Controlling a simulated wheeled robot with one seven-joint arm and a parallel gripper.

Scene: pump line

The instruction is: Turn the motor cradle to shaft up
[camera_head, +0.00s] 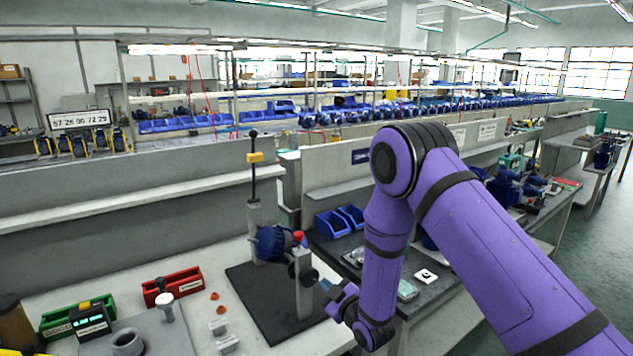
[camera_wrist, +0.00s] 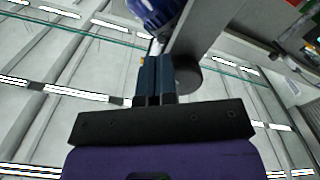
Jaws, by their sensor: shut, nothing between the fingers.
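The motor cradle (camera_head: 303,280) stands on a black mat on the bench, with grey uprights and a red knob (camera_head: 298,236) on top. The blue motor (camera_head: 272,244) lies roughly sideways between the uprights; which way its shaft points I cannot tell. My gripper (camera_head: 325,286) is to the right of the near upright, low beside it. In the wrist view its two dark blue fingers (camera_wrist: 155,75) are together and empty. Past them show a grey upright (camera_wrist: 196,28), a dark round disc (camera_wrist: 187,76) close on the right, and part of the blue motor (camera_wrist: 155,10). Contact cannot be told.
A tall black rod with a yellow block (camera_head: 255,157) rises behind the motor. A green bin (camera_head: 78,316), a red bin (camera_head: 173,286) and small orange and grey parts are at the left. Blue bins (camera_head: 333,224) stand behind. The mat's front (camera_head: 265,305) is bare.

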